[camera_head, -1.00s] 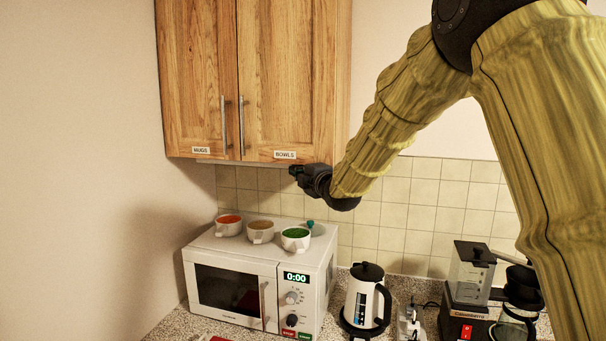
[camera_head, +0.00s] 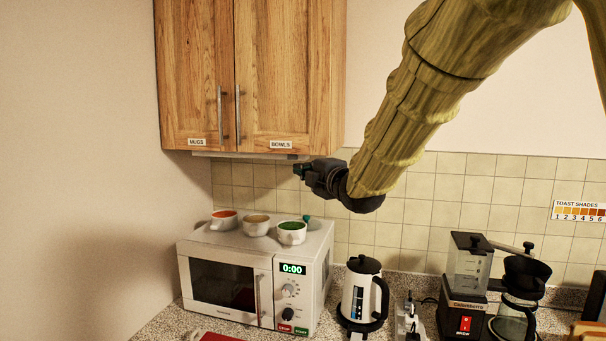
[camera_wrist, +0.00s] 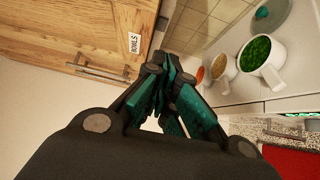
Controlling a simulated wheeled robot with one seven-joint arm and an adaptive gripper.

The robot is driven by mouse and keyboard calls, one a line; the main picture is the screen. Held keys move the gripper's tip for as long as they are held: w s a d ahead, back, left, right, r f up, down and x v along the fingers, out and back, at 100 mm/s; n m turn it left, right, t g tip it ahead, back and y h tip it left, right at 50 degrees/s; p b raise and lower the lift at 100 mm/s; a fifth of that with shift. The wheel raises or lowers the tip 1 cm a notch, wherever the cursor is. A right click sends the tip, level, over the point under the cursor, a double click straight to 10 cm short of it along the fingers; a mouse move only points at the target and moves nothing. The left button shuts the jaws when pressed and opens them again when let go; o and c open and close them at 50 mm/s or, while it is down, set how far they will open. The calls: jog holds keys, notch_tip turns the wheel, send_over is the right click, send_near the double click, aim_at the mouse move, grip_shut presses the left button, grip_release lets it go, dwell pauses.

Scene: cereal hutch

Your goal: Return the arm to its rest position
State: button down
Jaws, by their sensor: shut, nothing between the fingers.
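My gripper (camera_head: 301,170) hangs in the air just below the right part of the wooden cabinet and above the microwave's right side. Its fingers are shut with nothing between them. In the wrist view the teal finger pads (camera_wrist: 166,82) are close together. My arm in its yellowish sleeve reaches down to it from the upper right. Both cabinet doors, labelled MUGS (camera_head: 189,80) and BOWLS (camera_head: 290,75), are shut.
Three white mugs with red (camera_head: 223,219), tan (camera_head: 256,225) and green (camera_head: 292,232) contents stand on the white microwave (camera_head: 222,284). A kettle (camera_head: 358,300), a coffee grinder (camera_head: 465,290) and a coffee maker (camera_head: 520,290) stand to the right. Air before the tiled wall is free.

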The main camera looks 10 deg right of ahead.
jog(key=shift+s+d, duration=0.25)
jog(key=shift+s, duration=0.2)
